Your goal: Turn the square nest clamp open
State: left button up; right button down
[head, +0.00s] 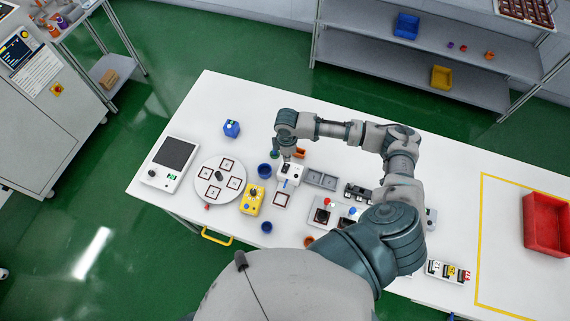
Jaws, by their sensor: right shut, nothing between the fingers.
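My right gripper (287,157) points down, shut and empty, at the back of a small white fixture (291,172) on the white table. The fixture has dark and blue details on top. The gripper partly hides it, and I cannot tell whether they touch. A flat square nest with a dark red outline (282,200) lies just in front of the fixture. The clamp itself is too small to make out, so I cannot tell its position. My left gripper is not in view.
Left of the fixture are a blue cup (264,171), a yellow button box (252,199), a round white plate with square nests (212,163) and a scale-like device (173,154). Grey trays (321,179) stand close on the right. A red bin (546,224) is far right.

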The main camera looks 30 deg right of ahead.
aim_at(327, 201)
jog(key=k+j, duration=1.15)
jog(key=k, duration=0.15)
